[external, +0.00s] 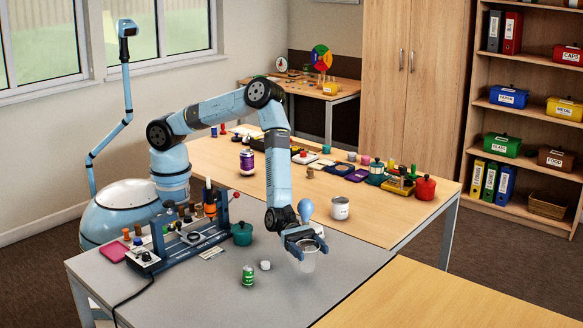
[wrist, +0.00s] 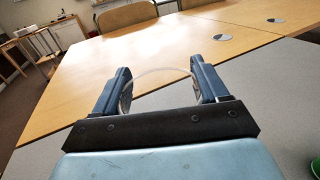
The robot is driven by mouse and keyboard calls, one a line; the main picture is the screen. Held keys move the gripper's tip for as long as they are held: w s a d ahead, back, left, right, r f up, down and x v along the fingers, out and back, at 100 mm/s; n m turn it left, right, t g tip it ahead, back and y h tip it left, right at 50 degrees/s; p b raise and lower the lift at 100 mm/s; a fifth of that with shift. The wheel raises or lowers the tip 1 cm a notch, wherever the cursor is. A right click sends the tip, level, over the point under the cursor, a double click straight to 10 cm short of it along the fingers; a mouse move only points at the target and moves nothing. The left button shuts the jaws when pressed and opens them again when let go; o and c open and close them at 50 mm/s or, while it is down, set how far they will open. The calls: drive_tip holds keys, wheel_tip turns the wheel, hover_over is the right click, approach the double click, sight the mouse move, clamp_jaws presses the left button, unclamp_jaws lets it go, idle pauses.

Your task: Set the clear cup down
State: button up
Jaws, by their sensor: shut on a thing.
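The clear cup (external: 307,262) is see-through and roughly upright in the external view, held at the end of my arm over the grey table. My gripper (external: 306,245) is shut on it, with a finger on each side near its rim. In the wrist view the cup's curved rim (wrist: 160,72) shows between the two blue fingers of my gripper (wrist: 160,88). The cup's lower part is hidden there. I cannot tell for sure whether its base touches the grey table (external: 345,262).
A green can (external: 248,276) and a small white lid-like piece (external: 265,265) stand left of the cup. A white tin (external: 340,208) stands behind it on the wooden table. A dark teal pot (external: 242,234) is farther left. The grey surface right of the cup is clear.

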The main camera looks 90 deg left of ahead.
sight(312, 261)
drive_tip(key=shift+w+d+f, duration=0.15)
drive_tip(key=shift+f, duration=1.65)
drive_tip(key=shift+f, duration=0.1)
drive_tip(key=o, duration=1)
